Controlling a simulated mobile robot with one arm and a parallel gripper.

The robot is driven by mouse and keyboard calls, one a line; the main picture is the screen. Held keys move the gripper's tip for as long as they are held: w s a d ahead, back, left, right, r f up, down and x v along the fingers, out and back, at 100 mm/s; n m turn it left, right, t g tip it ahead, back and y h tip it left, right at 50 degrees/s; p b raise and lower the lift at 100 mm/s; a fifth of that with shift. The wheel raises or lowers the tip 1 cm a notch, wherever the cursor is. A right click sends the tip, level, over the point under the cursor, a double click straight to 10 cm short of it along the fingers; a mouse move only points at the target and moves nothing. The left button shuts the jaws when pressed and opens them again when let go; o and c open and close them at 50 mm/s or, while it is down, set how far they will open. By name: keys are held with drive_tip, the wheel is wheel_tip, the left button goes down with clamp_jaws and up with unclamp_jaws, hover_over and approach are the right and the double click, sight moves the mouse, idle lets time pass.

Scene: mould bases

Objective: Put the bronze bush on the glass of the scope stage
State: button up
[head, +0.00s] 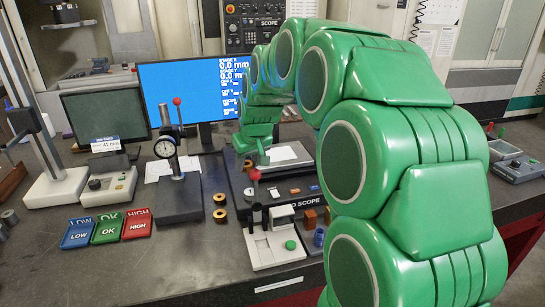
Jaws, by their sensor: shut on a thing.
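My green arm reaches over the bench to the scope stage (294,154), a pale plate in front of the blue screen. My gripper (262,160) is small and partly hidden at the stage's left side. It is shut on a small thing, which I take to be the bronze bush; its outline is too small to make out. I cannot tell whether it touches the stage glass. Two bronze-coloured rings, an upper one (220,199) and a lower one (220,215), stand on the bench left of the scope base.
A dial gauge stand (179,195) stands left of the scope. Blue (79,232), green (107,228) and red (138,223) trays lie at front left. A white device (271,246) with a green button stands in front. The bench between trays and device is mostly clear.

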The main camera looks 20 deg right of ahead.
drive_tip(key=d+r, duration=0.3)
drive_tip(key=d, duration=1.5)
hover_over(280, 153)
drive_tip(key=s+d, duration=0.1)
drive_tip(key=s, duration=0.2)
wheel_tip(280, 153, down, 6)
drive_tip(key=shift+s+f, duration=0.1)
drive_tip(key=shift+f, duration=0.15)
drive_tip(key=shift+w+a+f, duration=0.25)
drive_tip(key=shift+w+f, duration=0.6)
drive_tip(key=shift+f, duration=0.15)
drive_tip(key=o, duration=1.1)
drive_tip(key=shift+o, duration=0.2)
